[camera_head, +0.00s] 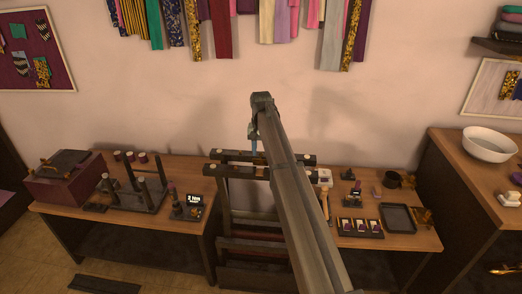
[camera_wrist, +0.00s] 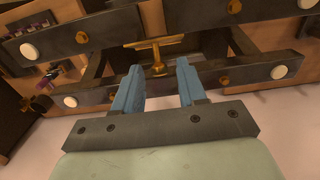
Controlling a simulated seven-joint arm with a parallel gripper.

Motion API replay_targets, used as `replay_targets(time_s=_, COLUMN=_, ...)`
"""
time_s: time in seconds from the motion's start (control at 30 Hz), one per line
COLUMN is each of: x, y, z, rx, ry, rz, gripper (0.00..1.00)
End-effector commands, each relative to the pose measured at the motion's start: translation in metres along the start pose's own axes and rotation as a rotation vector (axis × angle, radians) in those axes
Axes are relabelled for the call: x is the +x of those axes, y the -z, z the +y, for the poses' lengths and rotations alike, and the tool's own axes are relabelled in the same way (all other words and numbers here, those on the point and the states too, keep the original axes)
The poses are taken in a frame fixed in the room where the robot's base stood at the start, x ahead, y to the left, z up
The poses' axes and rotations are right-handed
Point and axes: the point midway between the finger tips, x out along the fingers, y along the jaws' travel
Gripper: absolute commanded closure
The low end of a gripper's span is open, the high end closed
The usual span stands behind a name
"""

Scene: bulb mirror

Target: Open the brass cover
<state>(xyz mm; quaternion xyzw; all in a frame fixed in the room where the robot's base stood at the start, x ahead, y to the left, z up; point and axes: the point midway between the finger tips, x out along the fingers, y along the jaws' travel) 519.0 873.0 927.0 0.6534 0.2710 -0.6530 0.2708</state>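My gripper (camera_wrist: 158,69) has two blue fingers, spread apart with nothing held between them. In the wrist view a brass T-shaped piece (camera_wrist: 157,54), a thin bar with a short stem, sits just ahead of the gap between the fingertips, at a dark opening between two dark rails. I cannot tell whether it belongs to the brass cover; no broader brass cover shows clearly. In the head view my gripper (camera_head: 254,146) hangs over the dark-railed frame (camera_head: 232,171) in the middle, and my arm hides part of that frame.
Dark rails (camera_wrist: 208,76) with pale round caps and brass knobs run close to my fingers. A left table holds a purple box (camera_head: 63,180) and a post rack (camera_head: 140,192). A right table holds small trays (camera_head: 398,218). A white bowl (camera_head: 488,145) stands far right.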

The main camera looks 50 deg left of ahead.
Motion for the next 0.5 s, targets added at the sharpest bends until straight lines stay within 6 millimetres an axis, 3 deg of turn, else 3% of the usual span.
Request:
replay_targets(time_s=0.07, x=-0.0001, y=0.0, z=0.0, rx=0.0, ry=0.0, rz=0.0, gripper=0.67)
replay_targets(time_s=0.4, x=-0.0001, y=0.0, z=0.0, rx=0.0, ry=0.0, rz=0.0, gripper=1.0)
replay_targets(time_s=0.5, x=-0.0001, y=0.0, z=-0.0001, rx=0.0, ry=0.0, rz=0.0, gripper=1.0)
